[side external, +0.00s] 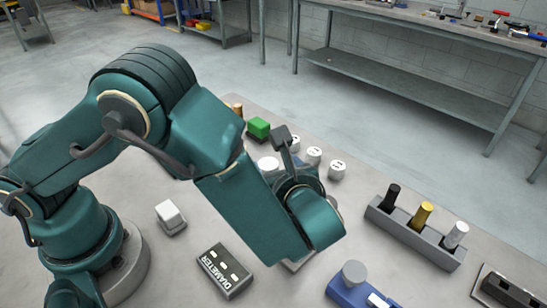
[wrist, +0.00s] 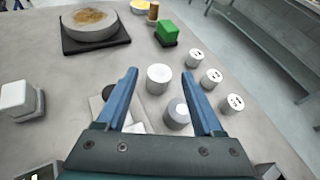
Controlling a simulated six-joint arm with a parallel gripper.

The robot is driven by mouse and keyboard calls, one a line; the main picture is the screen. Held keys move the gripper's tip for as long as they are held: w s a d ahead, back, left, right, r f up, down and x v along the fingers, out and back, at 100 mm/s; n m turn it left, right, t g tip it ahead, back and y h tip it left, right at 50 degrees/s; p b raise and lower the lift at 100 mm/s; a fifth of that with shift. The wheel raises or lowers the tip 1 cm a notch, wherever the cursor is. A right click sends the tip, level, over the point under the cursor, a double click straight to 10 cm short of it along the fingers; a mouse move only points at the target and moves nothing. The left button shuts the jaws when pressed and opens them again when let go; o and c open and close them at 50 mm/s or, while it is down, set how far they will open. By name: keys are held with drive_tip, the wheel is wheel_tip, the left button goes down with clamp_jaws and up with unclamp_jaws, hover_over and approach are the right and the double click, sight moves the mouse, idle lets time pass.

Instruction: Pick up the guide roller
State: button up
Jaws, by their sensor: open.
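No label marks the guide roller, so I cannot tell for certain which round part it is. In the wrist view, a plain white cylinder (wrist: 159,79) stands upright beyond and between my fingertips. A grey-topped cylinder (wrist: 177,113) stands nearer, beside the inner side of the right finger. My gripper (wrist: 157,73) has its two blue fingers spread wide with nothing held between them. In the side view the arm hides the fingers, and the white cylinder (side external: 268,163) shows just left of the wrist.
Three white cylinders with dark marks (wrist: 211,78) stand to the right. A green block (wrist: 167,33) and a round disc on a black plate (wrist: 90,24) lie farther back. A grey rack (side external: 414,237) holds black, yellow and silver pegs. A DIAMETER box (side external: 225,271) and blue fixture (side external: 347,293) are nearer.

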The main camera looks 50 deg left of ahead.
sight(269, 166)
drive_tip(key=shift+s+d+f+m+t, duration=0.3)
drive_tip(key=shift+d+f+m, duration=0.1)
drive_tip(key=shift+f, duration=0.15)
drive_tip(key=shift+s+d+f+m+t, duration=0.25)
drive_tip(key=shift+d+f+m, duration=0.15)
drive_tip(key=shift+f, duration=0.15)
drive_tip(key=x, duration=0.7)
drive_tip(key=shift+a+f, duration=0.15)
clamp_jaws()
